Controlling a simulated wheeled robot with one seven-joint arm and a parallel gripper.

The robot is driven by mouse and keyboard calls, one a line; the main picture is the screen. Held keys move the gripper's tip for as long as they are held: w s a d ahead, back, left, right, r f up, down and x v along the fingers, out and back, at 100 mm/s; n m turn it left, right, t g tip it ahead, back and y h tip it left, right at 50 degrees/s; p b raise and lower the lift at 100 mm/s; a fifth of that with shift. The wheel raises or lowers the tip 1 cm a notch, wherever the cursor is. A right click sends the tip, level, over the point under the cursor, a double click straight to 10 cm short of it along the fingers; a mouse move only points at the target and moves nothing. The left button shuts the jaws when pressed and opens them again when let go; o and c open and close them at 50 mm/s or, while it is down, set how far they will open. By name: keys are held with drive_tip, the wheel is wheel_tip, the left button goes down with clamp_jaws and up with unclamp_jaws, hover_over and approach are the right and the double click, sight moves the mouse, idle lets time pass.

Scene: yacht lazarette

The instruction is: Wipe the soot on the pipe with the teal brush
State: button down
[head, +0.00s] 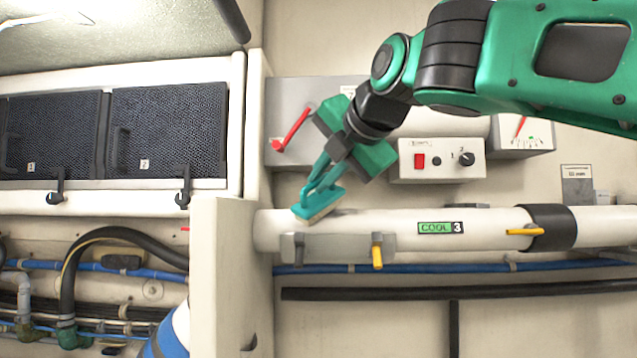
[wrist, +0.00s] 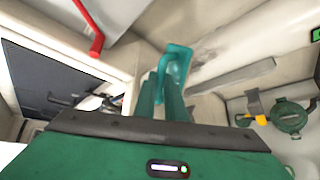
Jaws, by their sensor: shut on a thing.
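The teal brush (head: 318,204) is held in my gripper (head: 322,178), which is shut on it. The brush is tilted, with its pale underside at the top of the white pipe (head: 400,226), near the pipe's left end. It seems to touch the pipe, but the contact itself is hard to make out. In the wrist view the brush (wrist: 176,64) stands beyond my gripper's fingers (wrist: 163,100). A faint dark smudge of soot (wrist: 207,56) shows on the pale pipe just right of the brush. Any soot under the brush is hidden.
Below the brush a grey bracket (head: 338,247) with a yellow lever (head: 377,252) sits against the pipe. A red lever (head: 292,127) is close left of my gripper. A control box (head: 440,160) hangs to the right. A pale partition (head: 230,270) stands at left.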

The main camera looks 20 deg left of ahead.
drive_tip(key=shift+w+f, duration=0.4)
drive_tip(key=shift+f, duration=0.1)
idle(0.3)
drive_tip(key=w+d, duration=0.2)
drive_tip(key=d, duration=0.8)
drive_tip(key=shift+w, duration=0.25)
idle(0.7)
drive_tip(key=shift+s+a+f, duration=0.1)
drive_tip(key=shift+s+a, duration=0.3)
drive_tip(key=shift+a, duration=1.3)
drive_tip(key=shift+s+a+f, duration=0.1)
drive_tip(key=shift+s+a, duration=0.3)
drive_tip(key=shift+a, duration=1.35)
drive_tip(key=shift+s+a, duration=0.4)
drive_tip(key=shift+a, duration=1.3)
drive_tip(key=s+d+r, duration=0.1)
drive_tip(key=s+r, duration=0.2)
drive_tip(key=r, duration=0.2)
drive_tip(key=shift+s, duration=0.4)
